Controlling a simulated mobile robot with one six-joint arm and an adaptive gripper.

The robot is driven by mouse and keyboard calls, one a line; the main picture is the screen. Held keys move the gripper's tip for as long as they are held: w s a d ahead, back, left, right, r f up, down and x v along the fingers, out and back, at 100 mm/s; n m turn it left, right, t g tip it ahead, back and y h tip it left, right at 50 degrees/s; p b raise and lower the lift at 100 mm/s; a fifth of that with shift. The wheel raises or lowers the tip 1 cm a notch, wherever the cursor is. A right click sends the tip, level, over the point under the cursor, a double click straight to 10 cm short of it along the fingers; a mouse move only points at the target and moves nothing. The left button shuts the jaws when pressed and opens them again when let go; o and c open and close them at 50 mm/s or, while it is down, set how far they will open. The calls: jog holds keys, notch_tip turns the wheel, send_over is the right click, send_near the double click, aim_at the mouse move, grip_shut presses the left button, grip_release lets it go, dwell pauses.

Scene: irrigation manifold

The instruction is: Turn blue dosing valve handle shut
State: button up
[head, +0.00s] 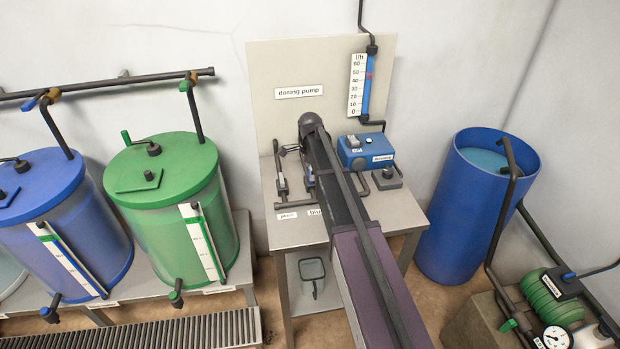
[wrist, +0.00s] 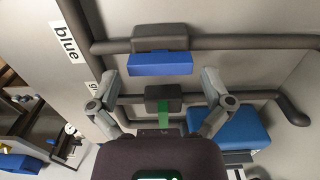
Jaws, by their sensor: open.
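The blue dosing valve handle (wrist: 160,63) shows in the wrist view on a dark valve body (wrist: 160,38), with its long side parallel to the dark pipe. A "blue" label (wrist: 66,42) sits to its left. My gripper (wrist: 160,82) is open and empty. Its two fingers stand apart, left and right of the blue handle and slightly below it in the picture; contact is not visible.
A green handle (wrist: 163,115) on a neighbouring pipe lies between my fingers, lower in the wrist view. The blue pump (head: 366,152) stands on the bench (head: 400,212), right of my arm. A flow gauge (head: 357,84) is on the panel behind.

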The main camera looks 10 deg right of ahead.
jog(key=shift+f, duration=0.5)
jog(key=shift+b, duration=0.3)
jog(key=c, duration=0.9)
jog(key=shift+o, duration=0.2)
